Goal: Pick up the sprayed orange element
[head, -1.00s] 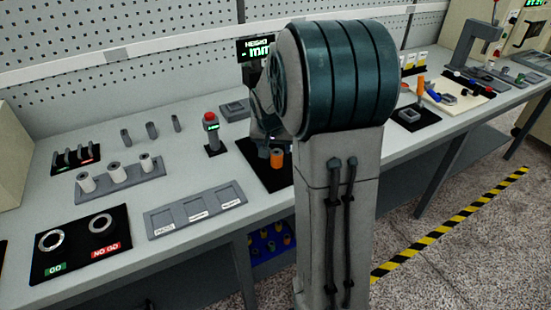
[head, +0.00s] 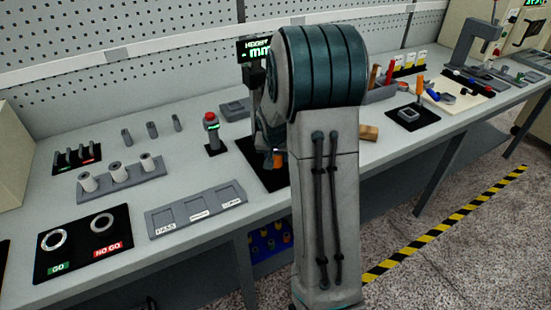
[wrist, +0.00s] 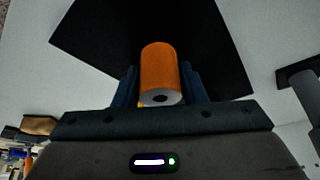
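The orange element (wrist: 159,66) is a cylinder with a small hole in its near end. In the wrist view it stands between the two fingers of my gripper (wrist: 160,84). The fingers flank it with narrow gaps at its sides, so the gripper looks open around it. In the head view only a small part of the orange element (head: 277,159) shows, on the black mat (head: 262,172) by the height gauge. My arm hides most of the gripper there.
The height display (head: 257,49) stands close behind my arm. A red-buttoned device (head: 212,134) is left of the mat, and a grey three-pocket tray (head: 197,210) lies in front left. A spindle holder (head: 121,179) is farther left.

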